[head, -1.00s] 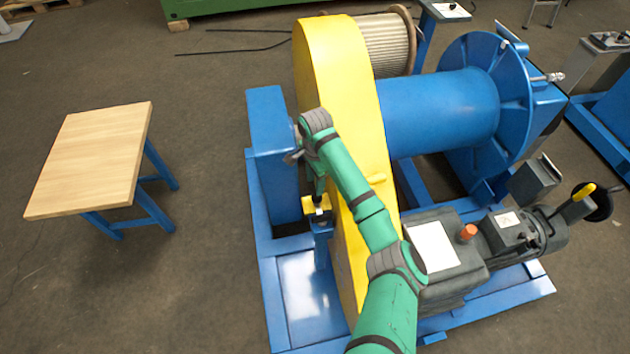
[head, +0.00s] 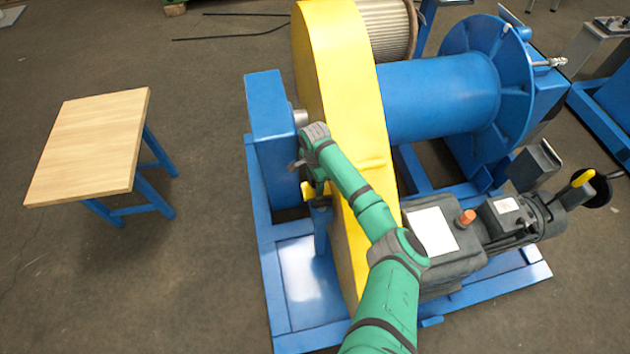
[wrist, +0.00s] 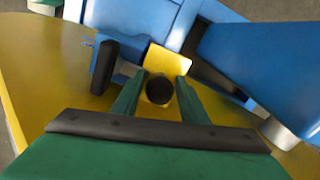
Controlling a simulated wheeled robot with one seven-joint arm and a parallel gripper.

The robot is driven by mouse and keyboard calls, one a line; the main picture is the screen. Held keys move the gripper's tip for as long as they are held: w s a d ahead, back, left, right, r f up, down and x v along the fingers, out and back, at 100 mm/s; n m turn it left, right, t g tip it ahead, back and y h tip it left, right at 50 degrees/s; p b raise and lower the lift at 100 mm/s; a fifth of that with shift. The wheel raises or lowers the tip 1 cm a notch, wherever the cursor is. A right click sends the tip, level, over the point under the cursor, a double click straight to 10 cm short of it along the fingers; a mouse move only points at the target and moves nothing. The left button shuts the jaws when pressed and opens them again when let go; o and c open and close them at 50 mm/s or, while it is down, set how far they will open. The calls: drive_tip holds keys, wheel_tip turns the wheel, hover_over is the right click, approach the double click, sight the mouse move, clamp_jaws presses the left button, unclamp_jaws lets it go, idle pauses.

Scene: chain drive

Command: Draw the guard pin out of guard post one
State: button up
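The dark round head of the guard pin (wrist: 159,91) shows in the wrist view, in front of a yellow tab (wrist: 170,59) of the guard. My gripper (wrist: 161,82) has its two green fingers on either side of this head. A narrow gap seems to show on each side, so the fingers look open around it. In the head view, the yellow tab (head: 308,192) sits on a blue post (head: 320,237) at the left side of the yellow guard (head: 345,80). My wrist hides the pin and fingertips there.
A dark cylinder (wrist: 103,68) stands close to the left of my fingers in the wrist view. A blue bearing block (head: 270,105) rises behind the post. A wooden-topped table (head: 90,145) stands to the left, its top bare, with free floor between.

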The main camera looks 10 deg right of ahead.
drive_tip(key=c, duration=0.9)
drive_tip(key=shift+w+r, duration=0.1)
drive_tip(key=shift+r, duration=5.45)
